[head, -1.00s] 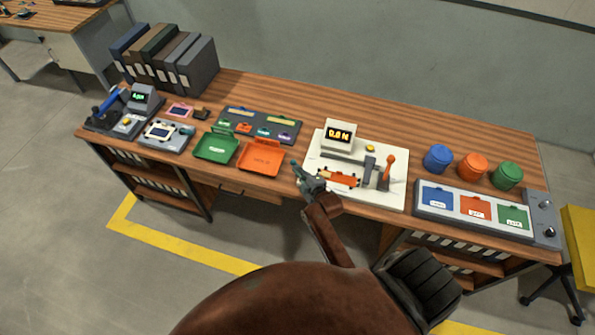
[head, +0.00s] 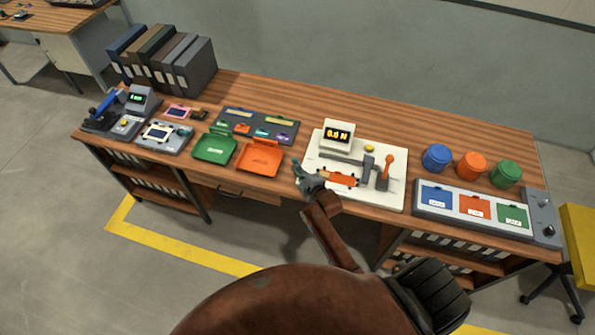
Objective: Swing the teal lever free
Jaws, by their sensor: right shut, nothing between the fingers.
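My right gripper (head: 309,180) is shut and empty. It is low at the left front of the white board (head: 390,197), close to the left end of an orange part (head: 337,179); I cannot tell whether they touch. A small teal piece (head: 185,131), which may be the teal lever, shows at the right of the grey device with a screen (head: 160,133). It is too small to tell its position. My right gripper is well to the right of it. An orange-knobbed lever (head: 387,168) stands upright on the white board. My left gripper is not in view.
A display (head: 338,134) stands at the back of the white board. Green (head: 213,148) and orange (head: 259,158) trays lie left of my gripper, before a dark rack (head: 270,115). Coloured jars (head: 471,165) stand right.

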